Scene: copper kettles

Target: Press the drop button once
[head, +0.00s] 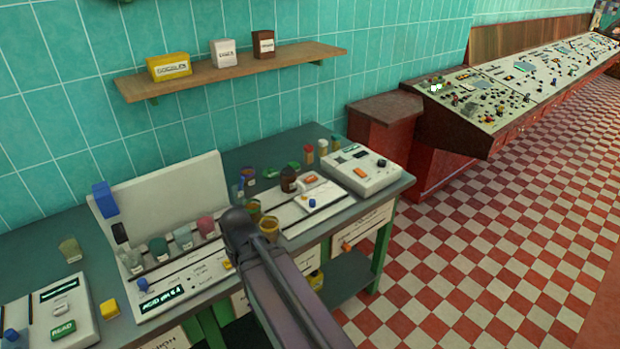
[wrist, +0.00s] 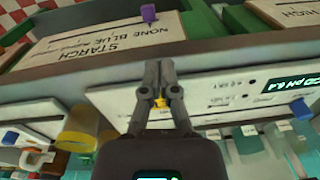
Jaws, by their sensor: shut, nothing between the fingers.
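The white pH instrument (head: 190,270) sits on the green bench, with a lit display and small printed labels. A small yellow button (head: 227,265) is on its right part, just left of my arm. The yellow button (wrist: 160,102) also shows in the wrist view, through the gap between my finger links. I cannot read a drop label on it. My gripper (wrist: 160,65) is shut and empty, over the front edge of the instrument. I cannot tell whether the fingertips touch anything. In the head view my wrist and arm hide the fingertips.
Amber beakers (head: 268,228) stand close right of my gripper. Several jars, a brown bottle (head: 288,180) and another white device (head: 362,170) are on the bench. A starch card (wrist: 110,40) hangs on the bench front. The checkered floor at right is clear.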

